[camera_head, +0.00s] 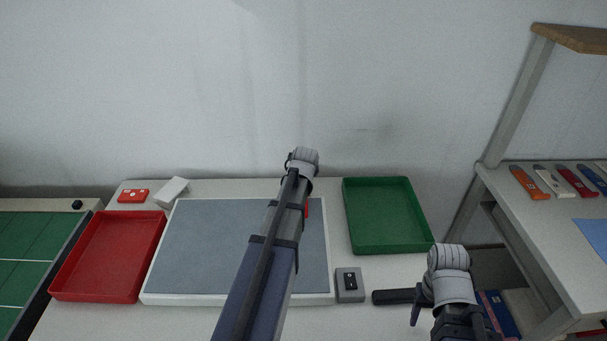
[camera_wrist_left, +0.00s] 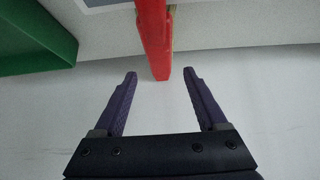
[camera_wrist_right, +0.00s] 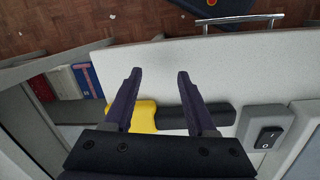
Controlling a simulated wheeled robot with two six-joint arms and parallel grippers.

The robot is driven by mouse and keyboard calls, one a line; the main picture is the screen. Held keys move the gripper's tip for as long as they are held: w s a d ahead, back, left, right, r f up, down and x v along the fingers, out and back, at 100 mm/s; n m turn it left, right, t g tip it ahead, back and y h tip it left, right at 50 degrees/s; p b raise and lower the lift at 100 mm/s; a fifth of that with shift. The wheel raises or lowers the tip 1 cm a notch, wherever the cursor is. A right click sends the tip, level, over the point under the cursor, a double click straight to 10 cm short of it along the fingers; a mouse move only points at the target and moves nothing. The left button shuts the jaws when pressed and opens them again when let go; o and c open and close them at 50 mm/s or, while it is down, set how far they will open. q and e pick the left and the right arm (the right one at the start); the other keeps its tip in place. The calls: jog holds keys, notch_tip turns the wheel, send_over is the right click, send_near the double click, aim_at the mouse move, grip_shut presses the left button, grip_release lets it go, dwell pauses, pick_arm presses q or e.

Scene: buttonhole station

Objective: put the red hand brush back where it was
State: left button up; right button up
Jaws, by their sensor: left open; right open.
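The red hand brush (camera_wrist_left: 157,45) shows in the left wrist view as a red bar with a thin yellowish strip along one side. Its near end lies between the fingertips of my left gripper (camera_wrist_left: 160,75), which is open and apart from it. In the head view only a small red piece of the brush (camera_head: 307,209) shows, the rest hidden behind my left arm, at the right edge of the grey mat. My right gripper (camera_wrist_right: 156,75) is open and empty over a yellow and black tool (camera_wrist_right: 190,116) at the table's right side.
A grey mat (camera_head: 205,245) in a white frame lies mid-table. A red tray (camera_head: 112,250) stands left of it, a green tray (camera_head: 388,218) right. A switch box (camera_head: 349,285) sits near the black tool handle. A side shelf (camera_head: 545,215) with several coloured tools stands at right.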

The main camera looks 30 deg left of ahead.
pick_arm(q)
jog(key=shift+r+p, duration=0.4)
jog(key=shift+r, duration=0.05)
pick_arm(e)
jog(key=shift+r, duration=0.45)
pick_arm(q)
jog(key=p+v, duration=0.9)
jog(key=v, duration=0.3)
pick_arm(e)
notch_tip(320, 180, up, 9)
jog(key=shift+r, duration=0.2)
pick_arm(q)
jog(key=s+d+f+m+g+h, duration=0.1)
jog(key=s+d+f+m+g, duration=0.2)
jog(key=d, duration=0.7)
jog(key=s+d+f+m+h, duration=0.15)
jog(key=s+d, duration=0.25)
jog(key=d, duration=0.6)
jog(key=s+d+m+g, duration=0.4)
jog(key=s+d+m, duration=0.1)
jog(key=s+d, duration=0.7)
jog(key=shift+s+d+f+m, duration=0.15)
jog(key=shift+s+f+m, duration=0.1)
jog(key=shift+s+m, duration=0.1)
jog(key=shift+h, duration=0.25)
